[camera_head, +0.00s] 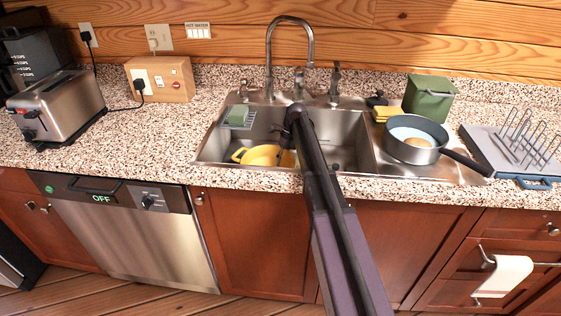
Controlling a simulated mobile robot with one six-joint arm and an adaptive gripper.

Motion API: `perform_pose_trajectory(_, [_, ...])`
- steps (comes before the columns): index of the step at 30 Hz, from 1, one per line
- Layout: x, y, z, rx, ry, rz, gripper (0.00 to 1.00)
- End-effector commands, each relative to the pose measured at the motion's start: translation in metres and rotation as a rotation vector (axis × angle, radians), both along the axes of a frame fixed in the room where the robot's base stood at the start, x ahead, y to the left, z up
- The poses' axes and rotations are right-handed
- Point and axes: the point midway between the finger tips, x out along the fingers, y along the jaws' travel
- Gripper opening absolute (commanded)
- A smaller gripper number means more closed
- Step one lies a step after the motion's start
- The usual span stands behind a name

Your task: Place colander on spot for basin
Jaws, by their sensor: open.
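A yellow colander (262,155) with a loop handle on its left side sits low in the sink basin (340,128). Its right part is hidden behind my arm. My gripper (285,142) is over the sink, at the right side of the colander. It is small and partly hidden by my arm link. It is open, and I cannot tell whether it touches the colander. No separate marked spot for a basin can be made out; the sink floor is partly visible on both sides of my arm.
The faucet (289,50) rises behind the sink. A pan (414,152) stands right of the sink, with a green box (428,98) behind and a rack (524,140) farther right. A toaster (62,105) is left. Counter (150,150) is clear between.

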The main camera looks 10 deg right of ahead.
Motion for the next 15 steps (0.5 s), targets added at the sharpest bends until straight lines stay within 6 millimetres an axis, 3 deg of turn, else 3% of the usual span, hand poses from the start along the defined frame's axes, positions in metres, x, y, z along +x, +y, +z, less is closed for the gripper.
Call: perform_pose_trajectory(15, [0.012,-0.015,0.042,0.0,0.0,0.0,0.43])
